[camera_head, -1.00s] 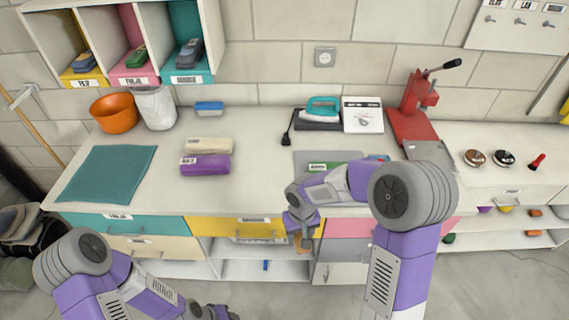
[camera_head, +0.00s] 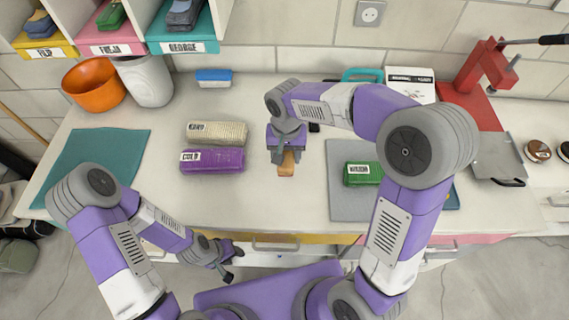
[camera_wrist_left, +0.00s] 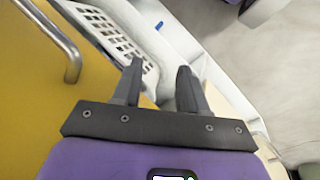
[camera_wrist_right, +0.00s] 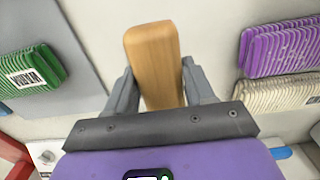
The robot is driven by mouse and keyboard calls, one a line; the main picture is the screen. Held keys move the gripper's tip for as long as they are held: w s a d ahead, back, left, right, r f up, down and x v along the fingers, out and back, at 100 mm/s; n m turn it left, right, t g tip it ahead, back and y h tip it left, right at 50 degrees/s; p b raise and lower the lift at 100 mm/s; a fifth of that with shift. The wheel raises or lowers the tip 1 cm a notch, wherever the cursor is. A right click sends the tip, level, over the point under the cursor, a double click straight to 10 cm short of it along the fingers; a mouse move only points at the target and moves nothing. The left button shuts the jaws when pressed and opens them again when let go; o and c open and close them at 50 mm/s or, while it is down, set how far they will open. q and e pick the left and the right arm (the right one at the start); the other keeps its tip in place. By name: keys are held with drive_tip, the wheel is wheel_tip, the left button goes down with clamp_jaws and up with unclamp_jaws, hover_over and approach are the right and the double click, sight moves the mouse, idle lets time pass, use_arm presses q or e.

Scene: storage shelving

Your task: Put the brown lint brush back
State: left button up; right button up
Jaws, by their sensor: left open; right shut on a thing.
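My right gripper (camera_head: 287,154) is shut on a brown wooden block-shaped thing, which I take for the brown lint brush (camera_head: 287,165). It is above the middle of the worktop, right of the purple and cream bundles. In the right wrist view the brown brush (camera_wrist_right: 155,60) stands out between the fingers (camera_wrist_right: 155,90), its plain wooden face showing; any label or bristle side is hidden. My left gripper (camera_head: 228,262) is open and empty, low in front of the worktop. In the left wrist view its fingers (camera_wrist_left: 160,85) are apart, near a yellow drawer front (camera_wrist_left: 40,90).
A purple bundle (camera_head: 212,160) and a cream bundle (camera_head: 217,132) lie left of my right gripper. A green bundle (camera_head: 362,174) lies on a grey mat (camera_head: 345,205) to the right. A blue brush (camera_head: 214,76), orange bowl (camera_head: 95,86) and red press (camera_head: 485,75) stand farther back.

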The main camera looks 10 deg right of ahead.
sight(286, 154)
drive_tip(key=shift+f+b, duration=0.65)
drive_tip(key=shift+f, duration=2.55)
drive_tip(key=shift+f, duration=0.1)
drive_tip(key=o, duration=0.6)
drive_tip(key=shift+f, duration=0.1)
drive_tip(key=shift+c, duration=0.2)
drive_tip(key=o, duration=0.4)
drive_tip(key=shift+o, duration=0.2)
wheel_tip(286, 154, up, 12)
drive_tip(key=p, duration=0.3)
drive_tip(key=shift+r, duration=0.25)
